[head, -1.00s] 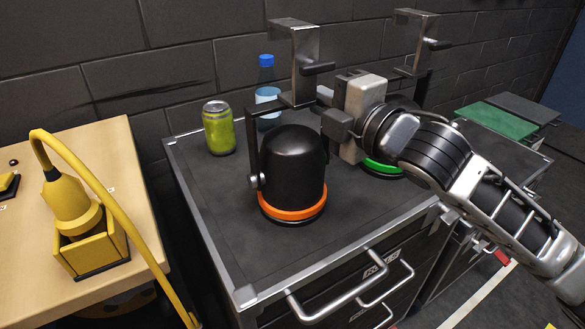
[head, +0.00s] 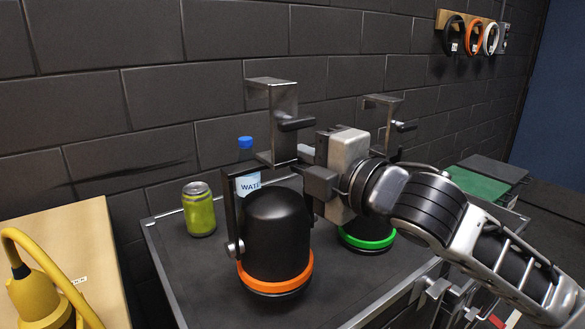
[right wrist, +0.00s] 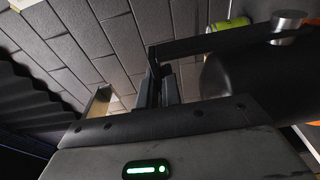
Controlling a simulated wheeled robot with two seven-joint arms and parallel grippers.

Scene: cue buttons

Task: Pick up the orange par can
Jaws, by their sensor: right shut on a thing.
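The orange par can (head: 275,235) is a black can with an orange ring round its lower end, a side yoke and a hook clamp on top. It is upright over the dark case top; whether its base touches the case I cannot tell. My right gripper (head: 313,180) is shut on its yoke, just above and right of the body. In the right wrist view my right gripper (right wrist: 163,85) meets the dark yoke bar, with the can's black body (right wrist: 250,75) beside it. My left gripper is not in view.
A green-ringed par can (head: 368,236) stands close behind on the right, partly hidden by my arm. A green soda can (head: 199,211) and a water bottle (head: 247,180) stand behind on the case (head: 190,275). A wooden table (head: 85,245) with a yellow fixture (head: 38,295) is left.

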